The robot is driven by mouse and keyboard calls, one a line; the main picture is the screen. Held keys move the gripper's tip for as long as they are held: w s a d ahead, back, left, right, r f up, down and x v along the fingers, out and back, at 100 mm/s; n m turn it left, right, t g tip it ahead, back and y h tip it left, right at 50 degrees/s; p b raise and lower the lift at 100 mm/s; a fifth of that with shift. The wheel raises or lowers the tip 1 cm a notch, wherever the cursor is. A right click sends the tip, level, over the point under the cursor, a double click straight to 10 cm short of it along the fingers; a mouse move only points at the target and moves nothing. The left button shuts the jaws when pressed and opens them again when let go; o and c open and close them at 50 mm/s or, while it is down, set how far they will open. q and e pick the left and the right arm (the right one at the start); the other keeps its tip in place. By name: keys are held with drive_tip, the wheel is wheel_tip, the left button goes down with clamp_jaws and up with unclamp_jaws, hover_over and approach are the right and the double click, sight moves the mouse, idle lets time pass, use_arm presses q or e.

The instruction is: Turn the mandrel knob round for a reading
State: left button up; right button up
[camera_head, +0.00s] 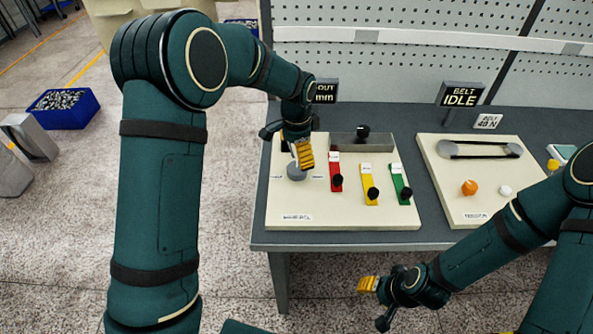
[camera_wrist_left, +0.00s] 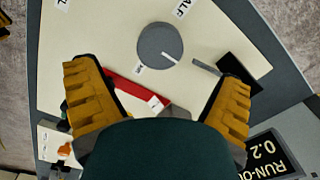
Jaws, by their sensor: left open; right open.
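The mandrel knob appears to be the round grey disc (camera_head: 296,173) on the left cream panel (camera_head: 340,213); the panel's front label is too small to read. In the left wrist view the knob (camera_wrist_left: 160,44) shows a short white pointer line near its edge, and labels stand around it, one reading HALF (camera_wrist_left: 183,8). My left gripper (camera_head: 303,153) is over the knob in the head view. Its two yellow fingers (camera_wrist_left: 158,100) are spread and empty, with the knob beyond their tips. My right gripper (camera_head: 368,285) is open and empty, low in front of the bench.
Red (camera_head: 336,172), yellow (camera_head: 369,183) and green (camera_head: 399,182) strips with black knobs lie right of the disc. A dark display (camera_wrist_left: 268,155) shows 0.2 in the wrist view. A belt panel (camera_head: 450,190) stands right, its sign (camera_head: 460,94) reading BELT IDLE.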

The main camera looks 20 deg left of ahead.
sight(296, 168)
use_arm(q)
wheel_tip(296, 168, down, 7)
drive_tip(key=shift+b, duration=0.35)
drive_tip(key=c, duration=1.2)
